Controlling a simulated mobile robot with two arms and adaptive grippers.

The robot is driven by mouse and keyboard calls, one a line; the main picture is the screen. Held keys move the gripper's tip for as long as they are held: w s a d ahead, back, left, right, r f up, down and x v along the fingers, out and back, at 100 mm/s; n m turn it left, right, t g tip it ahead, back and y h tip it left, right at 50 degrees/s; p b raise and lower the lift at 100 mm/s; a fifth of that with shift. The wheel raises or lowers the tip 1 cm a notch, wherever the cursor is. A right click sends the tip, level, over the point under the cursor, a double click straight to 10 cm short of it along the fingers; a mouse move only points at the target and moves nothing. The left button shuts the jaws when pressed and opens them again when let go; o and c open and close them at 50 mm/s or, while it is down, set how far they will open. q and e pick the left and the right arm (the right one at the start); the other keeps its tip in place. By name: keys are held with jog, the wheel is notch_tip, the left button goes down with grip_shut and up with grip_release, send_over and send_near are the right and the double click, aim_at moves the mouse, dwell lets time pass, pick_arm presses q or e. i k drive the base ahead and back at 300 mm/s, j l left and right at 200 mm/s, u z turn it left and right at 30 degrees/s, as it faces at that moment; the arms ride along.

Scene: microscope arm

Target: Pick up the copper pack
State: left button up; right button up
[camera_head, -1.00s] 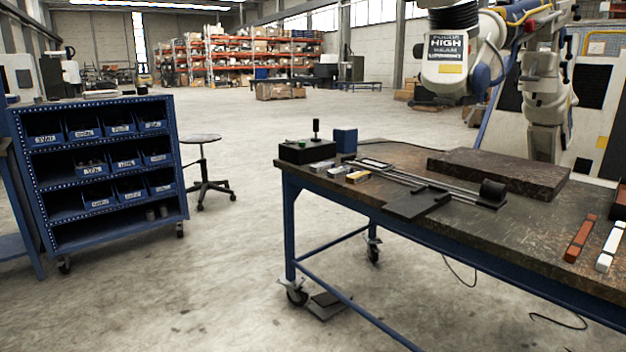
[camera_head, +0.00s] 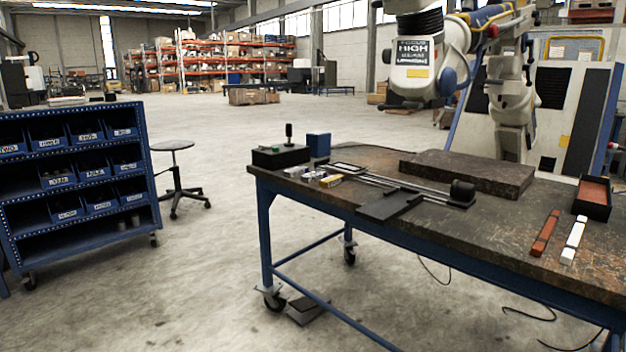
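A copper-brown bar (camera_head: 545,233) lies on the right part of the worktable (camera_head: 480,248), beside a white bar (camera_head: 573,241). A black open tray (camera_head: 593,207) with a copper-brown inside or content stands behind them near the right edge. I cannot tell for sure which of the copper-coloured things is the copper pack. Small packs lie near the left end of the table: a yellow one (camera_head: 331,181) and paler ones (camera_head: 313,175). Neither of my grippers is in view.
A black box with a joystick (camera_head: 281,155), a blue box (camera_head: 318,145), a rail device (camera_head: 420,190) and a dark slab (camera_head: 468,173) are on the table. A large white robot arm (camera_head: 515,110) stands behind it. A blue bin cart (camera_head: 75,185) and stool (camera_head: 175,180) stand left; floor between is clear.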

aim_at(541, 241)
jog(key=z, duration=1.25)
